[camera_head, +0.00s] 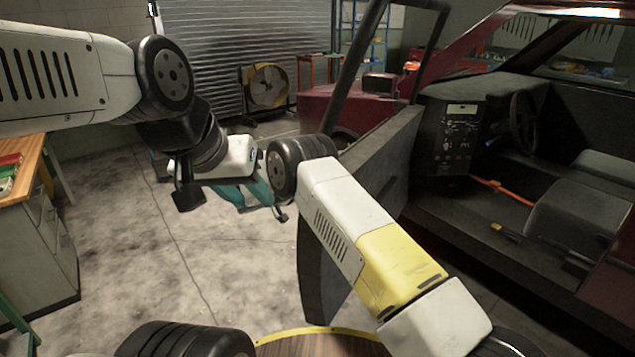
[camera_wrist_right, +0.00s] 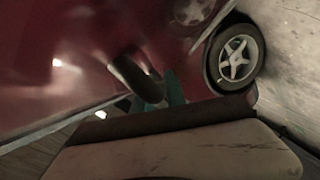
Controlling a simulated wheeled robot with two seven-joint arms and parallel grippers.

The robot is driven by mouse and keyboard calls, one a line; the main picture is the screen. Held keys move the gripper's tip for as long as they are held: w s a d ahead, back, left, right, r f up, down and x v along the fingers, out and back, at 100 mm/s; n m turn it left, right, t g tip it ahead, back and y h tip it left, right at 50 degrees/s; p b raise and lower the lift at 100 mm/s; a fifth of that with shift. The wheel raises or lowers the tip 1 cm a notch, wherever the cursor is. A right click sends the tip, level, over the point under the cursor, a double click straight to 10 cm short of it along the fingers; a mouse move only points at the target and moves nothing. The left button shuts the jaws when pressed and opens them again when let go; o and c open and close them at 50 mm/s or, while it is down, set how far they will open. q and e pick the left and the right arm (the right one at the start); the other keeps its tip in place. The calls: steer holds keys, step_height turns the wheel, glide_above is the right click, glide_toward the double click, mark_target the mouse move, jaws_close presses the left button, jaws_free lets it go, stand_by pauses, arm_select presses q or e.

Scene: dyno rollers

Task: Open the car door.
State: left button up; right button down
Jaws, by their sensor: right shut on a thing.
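The red car's door (camera_head: 375,165) stands swung out from the body, its dark inner panel and empty window frame facing me in the head view. In the right wrist view the door's red outer skin (camera_wrist_right: 60,65) fills the left, with a dark handle (camera_wrist_right: 135,78) on it. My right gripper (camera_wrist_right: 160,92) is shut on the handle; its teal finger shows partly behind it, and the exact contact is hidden. The head view hides this gripper. My left gripper (camera_head: 235,198), with dark tips and teal parts, appears open and empty above the floor, left of the door.
The car's cabin (camera_head: 530,180) with steering wheel (camera_head: 522,123) is at right. A wooden-topped workbench (camera_head: 22,170) stands at left, and a round yellow fan (camera_head: 267,86) by the shutter. The concrete floor (camera_head: 215,265) between bench and door is clear.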

steer(key=shift+w, duration=0.15)
steer(key=c, duration=1.4)
jaws_free()
steer(key=shift+o, duration=0.2)
